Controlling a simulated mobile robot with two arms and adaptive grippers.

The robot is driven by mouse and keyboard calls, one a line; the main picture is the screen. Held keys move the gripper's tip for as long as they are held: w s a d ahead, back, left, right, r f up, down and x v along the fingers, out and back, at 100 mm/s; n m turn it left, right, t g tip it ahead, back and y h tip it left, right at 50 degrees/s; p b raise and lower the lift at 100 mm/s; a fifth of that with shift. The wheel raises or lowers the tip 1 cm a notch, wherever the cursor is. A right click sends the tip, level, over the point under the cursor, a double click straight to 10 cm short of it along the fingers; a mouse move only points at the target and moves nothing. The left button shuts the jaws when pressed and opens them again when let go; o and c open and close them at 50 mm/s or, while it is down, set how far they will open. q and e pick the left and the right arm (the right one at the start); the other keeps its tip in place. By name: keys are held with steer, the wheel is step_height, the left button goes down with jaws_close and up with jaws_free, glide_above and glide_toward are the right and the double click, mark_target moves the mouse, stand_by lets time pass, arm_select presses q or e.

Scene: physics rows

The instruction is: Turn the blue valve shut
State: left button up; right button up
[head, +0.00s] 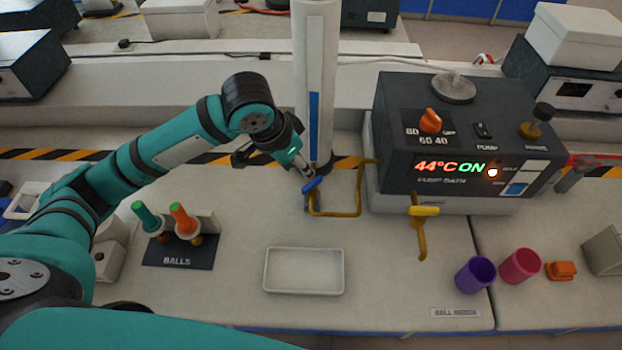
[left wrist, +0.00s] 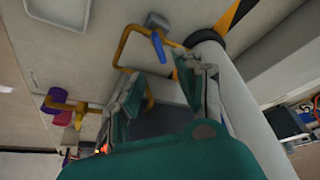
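The blue valve (head: 312,184) is a small lever handle on the yellow pipe (head: 335,214), at the foot of a white column. In the head view it lies tilted, its upper end to the right. My left gripper (head: 303,170) is just above and behind it. In the left wrist view the blue valve (left wrist: 158,47) shows just beyond the fingertips of my left gripper (left wrist: 161,66), roughly in line with the gap. The fingers are spread with nothing between them. I cannot tell whether a finger touches the handle. My right gripper is in neither view.
The white column (head: 316,90) stands right behind the valve. A dark bath unit (head: 455,135) reading 44°C ON is to the right, with a yellow-handled tap (head: 424,211). A white tray (head: 304,289), a ball stand (head: 180,252) and purple (head: 475,275) and pink cups (head: 520,266) are in front.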

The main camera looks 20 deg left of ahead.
mark_target(312, 182)
arm_select(q)
steer(key=x, duration=0.9)
steer(key=shift+w+d+f, duration=0.1)
steer(key=shift+w+f, duration=0.05)
steer(key=shift+f, duration=0.05)
steer(key=shift+c, duration=0.4)
jaws_close()
